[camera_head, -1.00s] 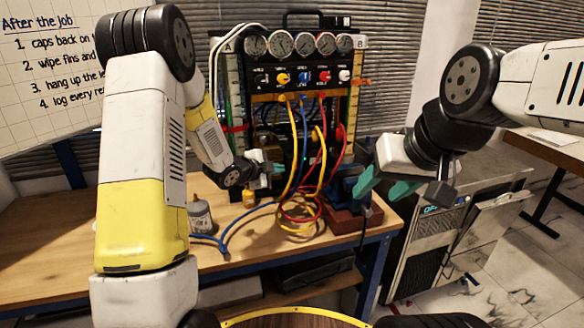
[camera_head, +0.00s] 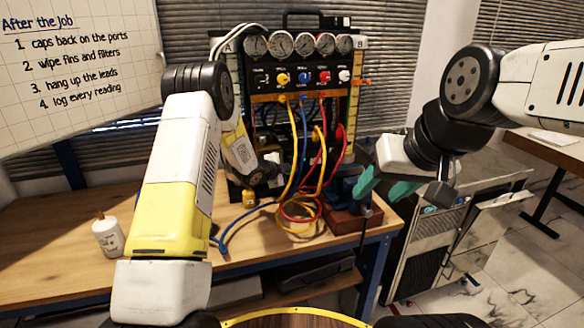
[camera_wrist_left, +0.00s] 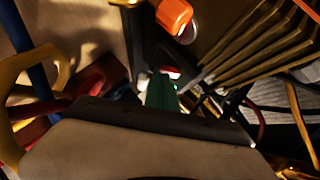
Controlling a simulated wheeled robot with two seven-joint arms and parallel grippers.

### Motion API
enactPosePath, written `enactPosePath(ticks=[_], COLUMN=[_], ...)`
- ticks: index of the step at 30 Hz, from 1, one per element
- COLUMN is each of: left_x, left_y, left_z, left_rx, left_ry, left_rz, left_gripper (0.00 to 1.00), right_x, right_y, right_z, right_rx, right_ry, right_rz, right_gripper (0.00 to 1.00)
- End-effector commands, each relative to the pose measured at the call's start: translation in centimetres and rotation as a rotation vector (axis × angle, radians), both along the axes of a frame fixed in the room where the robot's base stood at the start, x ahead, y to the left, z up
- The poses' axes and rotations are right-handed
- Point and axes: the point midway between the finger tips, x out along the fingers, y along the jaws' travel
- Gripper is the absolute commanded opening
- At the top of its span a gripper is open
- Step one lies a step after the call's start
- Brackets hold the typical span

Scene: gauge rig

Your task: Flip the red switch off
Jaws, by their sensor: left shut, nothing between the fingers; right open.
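In the left wrist view, a small bright red piece (camera_wrist_left: 172,73) with a pale edge lies just past my left fingertips. It may be the red switch, but its position cannot be told. My left gripper (camera_wrist_left: 162,92) is shut and empty, its green fingers close to that piece; touching cannot be told. In the head view, my left gripper (camera_head: 274,172) is at the lower front of the gauge rig (camera_head: 305,90), partly hidden by hoses. My right gripper (camera_head: 383,190) is open and empty, to the right of the rig above the bench edge.
Yellow, blue and red hoses (camera_head: 298,205) hang from the rig and loop on the bench (camera_head: 60,250). A small yellow bottle (camera_head: 249,198) stands below my left gripper. A blue vise (camera_head: 347,190) is at right. A white bottle (camera_head: 108,237) stands at left. An orange cap (camera_wrist_left: 173,15) is near the left fingers.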

Motion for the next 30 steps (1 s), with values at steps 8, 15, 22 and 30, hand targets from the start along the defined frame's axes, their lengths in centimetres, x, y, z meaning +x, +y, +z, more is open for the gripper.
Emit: enactPosePath(ticks=[8,15,22,30], left_x=[0.1,0.3,0.7,0.9], left_y=[0.1,0.1,0.3,0.5], left_z=[-0.2,-0.8,-1.7,-2.0], left_rx=[0.0,0.016,0.069,0.075], left_ry=[0.002,-0.051,-0.204,-0.22], left_rz=[0.001,-0.002,0.002,0.006], left_gripper=[0.0,0.0,0.0,0.0], right_x=[0.0,0.0,0.0,0.0], right_y=[0.0,0.0,0.0,0.0], right_z=[0.0,0.0,0.0,0.0], right_rx=[0.0,0.0,0.0,0.0], right_ry=[0.0,0.0,0.0,0.0], right_rz=[0.0,0.0,0.0,0.0], right_gripper=[0.52,0.52,0.52,0.52])
